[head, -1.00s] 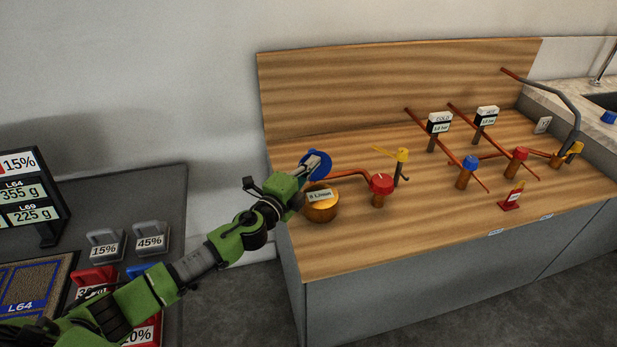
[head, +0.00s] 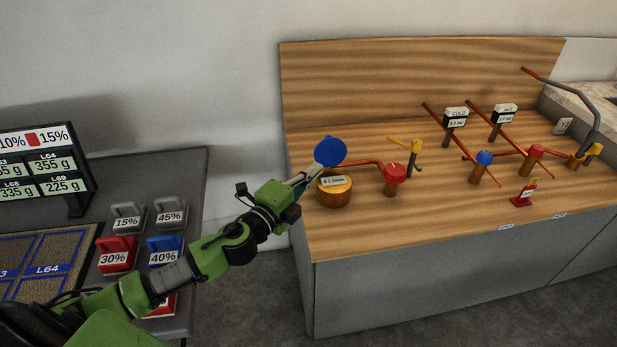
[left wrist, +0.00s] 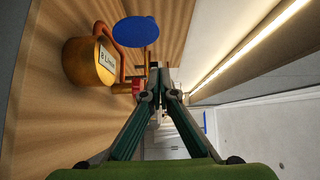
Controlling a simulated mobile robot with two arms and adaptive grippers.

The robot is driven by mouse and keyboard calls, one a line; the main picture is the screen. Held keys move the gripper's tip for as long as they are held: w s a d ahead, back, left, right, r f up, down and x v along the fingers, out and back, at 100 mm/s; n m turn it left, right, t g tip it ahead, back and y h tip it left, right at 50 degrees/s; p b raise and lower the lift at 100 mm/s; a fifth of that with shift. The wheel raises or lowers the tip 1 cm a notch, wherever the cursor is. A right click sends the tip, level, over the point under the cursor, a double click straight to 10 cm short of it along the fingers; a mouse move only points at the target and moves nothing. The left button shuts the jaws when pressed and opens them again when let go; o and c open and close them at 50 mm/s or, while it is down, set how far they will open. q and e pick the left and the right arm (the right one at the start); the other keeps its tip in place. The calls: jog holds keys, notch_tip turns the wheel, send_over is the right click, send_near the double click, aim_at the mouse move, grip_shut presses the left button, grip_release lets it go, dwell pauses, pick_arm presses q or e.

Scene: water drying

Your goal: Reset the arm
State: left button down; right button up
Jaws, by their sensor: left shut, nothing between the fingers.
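My left gripper (head: 312,176) is shut and empty at the left end of the wooden counter. In the head view its fingertips are close to a blue disc (head: 330,152) and a brass cylinder (head: 334,193) with a flow label. In the left wrist view the closed fingertips (left wrist: 160,94) point away from the camera with nothing between them. There the blue disc (left wrist: 136,31) and the brass cylinder (left wrist: 90,62) stand to the upper left, apart from the fingers. My right gripper is in neither view.
The counter (head: 420,225) holds copper pipes, a red-topped valve (head: 394,174), a yellow-handled valve (head: 415,155) and a red stand (head: 525,192). A grey table at left carries labelled blocks, including a red one (head: 117,254), and a display (head: 40,165). A gap separates table and counter.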

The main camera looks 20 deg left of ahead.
pick_arm(q)
jog(key=s+a+f+n+g+y, duration=0.1)
jog(key=a+f+n+g+y, duration=0.15)
jog(key=f, duration=0.65)
jog(key=s+a+f+n+g+y, duration=0.1)
jog(key=s+a+f+n, duration=0.2)
jog(key=f, duration=0.7)
jog(key=s+a+f+n+g, duration=0.2)
jog(key=s+f, duration=0.3)
jog(key=f, duration=0.6)
jog(key=s+a+f+n+g, duration=0.25)
jog(key=s+f, duration=0.35)
jog(key=f, duration=0.4)
jog(key=s+d+f+n+g, duration=0.2)
jog(key=s+f, duration=0.6)
jog(key=s, duration=0.2)
jog(key=s+d+f+n+g, duration=0.2)
jog(key=s+f+g, duration=0.1)
jog(key=s+f, duration=0.6)
jog(key=s+d+f+n+g, duration=0.1)
jog(key=s+d+f, duration=0.1)
jog(key=s, duration=0.7)
jog(key=s+d+f+n+g, duration=0.2)
jog(key=s+d, duration=0.2)
jog(key=s, duration=0.6)
jog(key=shift+s+d+f+n, duration=0.25)
jog(key=shift+d+f+n, duration=0.05)
jog(key=shift+d, duration=0.05)
